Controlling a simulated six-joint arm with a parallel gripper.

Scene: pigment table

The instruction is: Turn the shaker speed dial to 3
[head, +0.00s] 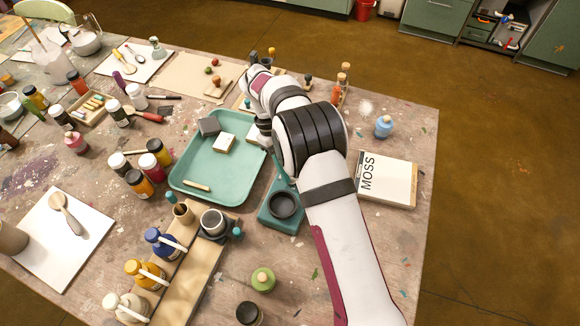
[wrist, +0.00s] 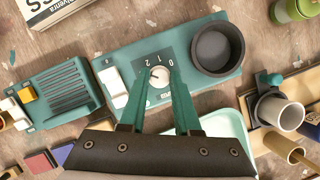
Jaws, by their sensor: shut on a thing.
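The shaker is a teal box (wrist: 198,89) with a dark round cup (wrist: 217,48) on its right and a white rocker switch (wrist: 115,82) on its left. Its pale round speed dial (wrist: 159,76) sits between them, with small numbers on a grey plate around it. My gripper (wrist: 159,80) is shut on the dial, one teal finger on each side. The fingers cover part of the number ring, and I cannot tell which number the dial points at. In the head view, the shaker (head: 268,217) and its cup (head: 283,205) show beside my arm, which hides the dial.
A teal tray (head: 180,180) with several small items lies left of the shaker. A grilled teal device (wrist: 62,95) stands left of the shaker in the wrist view.

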